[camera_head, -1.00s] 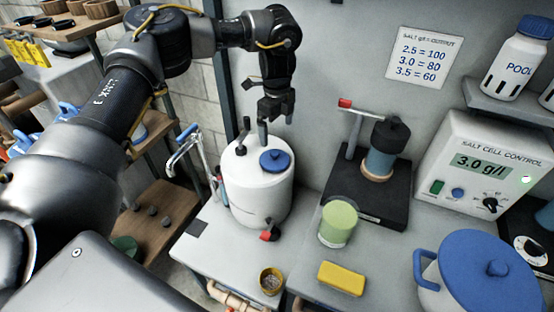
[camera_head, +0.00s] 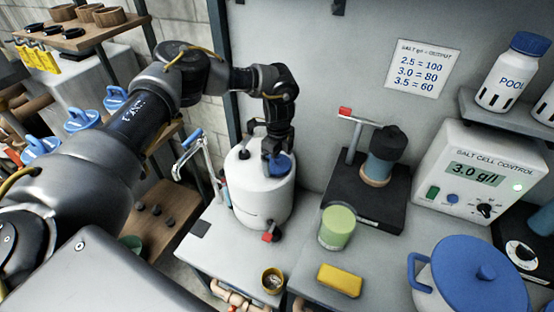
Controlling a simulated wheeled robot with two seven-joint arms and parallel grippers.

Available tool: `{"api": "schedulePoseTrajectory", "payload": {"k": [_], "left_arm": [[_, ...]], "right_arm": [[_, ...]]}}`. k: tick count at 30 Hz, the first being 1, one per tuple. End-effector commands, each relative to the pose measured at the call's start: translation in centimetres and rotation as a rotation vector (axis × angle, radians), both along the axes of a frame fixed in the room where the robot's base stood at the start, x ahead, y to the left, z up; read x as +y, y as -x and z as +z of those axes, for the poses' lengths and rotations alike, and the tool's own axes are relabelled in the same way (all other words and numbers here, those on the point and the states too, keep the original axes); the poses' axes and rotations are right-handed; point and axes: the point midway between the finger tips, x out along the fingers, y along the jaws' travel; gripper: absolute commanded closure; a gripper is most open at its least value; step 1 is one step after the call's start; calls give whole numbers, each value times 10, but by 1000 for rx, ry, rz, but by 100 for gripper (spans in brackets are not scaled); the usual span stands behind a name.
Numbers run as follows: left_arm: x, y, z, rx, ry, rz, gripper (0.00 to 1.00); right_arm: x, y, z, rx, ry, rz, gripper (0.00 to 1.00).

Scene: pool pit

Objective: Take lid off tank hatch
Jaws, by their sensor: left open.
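A white round tank (camera_head: 262,201) stands on the grey counter, with a red-and-black tap low on its front. The blue lid (camera_head: 280,164) is on the hatch in the tank's top. My left gripper (camera_head: 273,158) is open and points down at the lid from above. Its fingers overlap the lid in the picture and hide part of it; I cannot tell whether they touch it. My right gripper is not in view.
A black-based device (camera_head: 367,194) is right of the tank. A large blue-lidded pot (camera_head: 475,275) is at front right.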

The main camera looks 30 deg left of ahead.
Motion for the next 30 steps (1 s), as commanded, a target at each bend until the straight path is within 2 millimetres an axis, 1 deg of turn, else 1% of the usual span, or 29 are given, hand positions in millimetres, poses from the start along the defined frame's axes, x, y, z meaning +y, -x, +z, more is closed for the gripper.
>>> {"api": "schedulePoseTrajectory", "payload": {"k": [3, 8, 11, 15, 16, 17, 25, 30], "left_arm": [[0, 0, -4, 0, 0, 0, 0], [0, 0, -5, 0, 0, -1, 0], [0, 0, -5, 0, 0, -1, 12], [0, 0, -4, 0, 0, -1, 30], [0, 0, -4, 0, 0, -1, 34], [0, 0, -4, 0, 0, -1, 36], [0, 0, -3, -1, 0, 0, 36], [0, -1, 8, -3, 1, 0, 36]], "right_arm": [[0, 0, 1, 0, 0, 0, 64], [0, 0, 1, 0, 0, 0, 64], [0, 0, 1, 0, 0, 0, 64], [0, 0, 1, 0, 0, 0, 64], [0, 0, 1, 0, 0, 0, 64], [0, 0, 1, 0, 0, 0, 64], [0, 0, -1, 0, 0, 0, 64], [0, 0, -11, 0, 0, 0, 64]]}}
